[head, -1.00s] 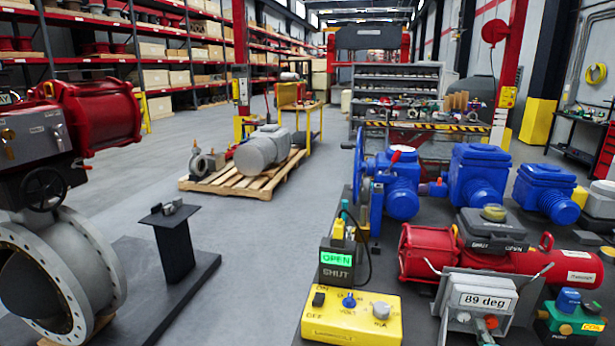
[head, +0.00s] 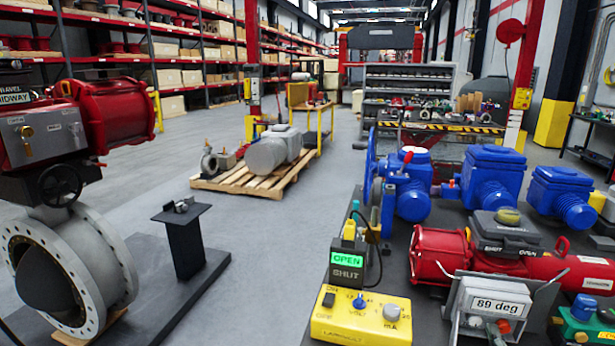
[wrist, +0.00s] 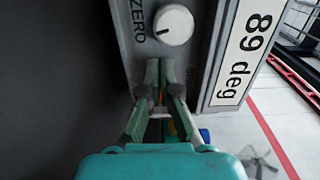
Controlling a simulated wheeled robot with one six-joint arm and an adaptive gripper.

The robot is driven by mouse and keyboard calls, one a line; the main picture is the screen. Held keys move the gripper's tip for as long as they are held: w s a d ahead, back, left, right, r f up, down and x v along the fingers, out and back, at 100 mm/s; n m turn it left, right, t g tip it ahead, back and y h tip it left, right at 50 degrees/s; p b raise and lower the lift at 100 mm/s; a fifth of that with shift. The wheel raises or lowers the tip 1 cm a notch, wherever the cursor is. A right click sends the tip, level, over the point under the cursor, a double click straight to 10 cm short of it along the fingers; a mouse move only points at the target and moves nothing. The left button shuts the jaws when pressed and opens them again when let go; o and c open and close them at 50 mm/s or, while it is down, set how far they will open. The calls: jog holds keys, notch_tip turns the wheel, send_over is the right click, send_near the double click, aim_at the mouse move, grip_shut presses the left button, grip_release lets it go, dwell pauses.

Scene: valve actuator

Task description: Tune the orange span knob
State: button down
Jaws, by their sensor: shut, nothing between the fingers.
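The grey transmitter box (head: 490,307) with its "89 deg" display stands at the lower right of the head view. The orange span knob (head: 504,326) is low on its front, right of a pale grey knob (head: 475,321). In the wrist view the box's "89 deg" display (wrist: 246,45) is turned on its side, and a white knob (wrist: 173,25) sits by the word ZERO. My gripper (wrist: 160,70) is shut and empty, its fingertips over the box face just below the white knob. A small orange patch shows between the fingers; I cannot tell whether it is the span knob.
A yellow box (head: 361,320) with switches and a knob stands left of the transmitter. A red actuator (head: 440,257) lies behind it and a green device (head: 581,327) is at its right. Blue actuators (head: 496,178) stand further back. Open floor lies left of the bench.

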jog(key=shift+d+r, duration=0.1)
jog(key=shift+r, duration=0.15)
jog(key=shift+a, duration=0.35)
jog(key=shift+v, duration=2.95)
jog(key=shift+a, duration=0.1)
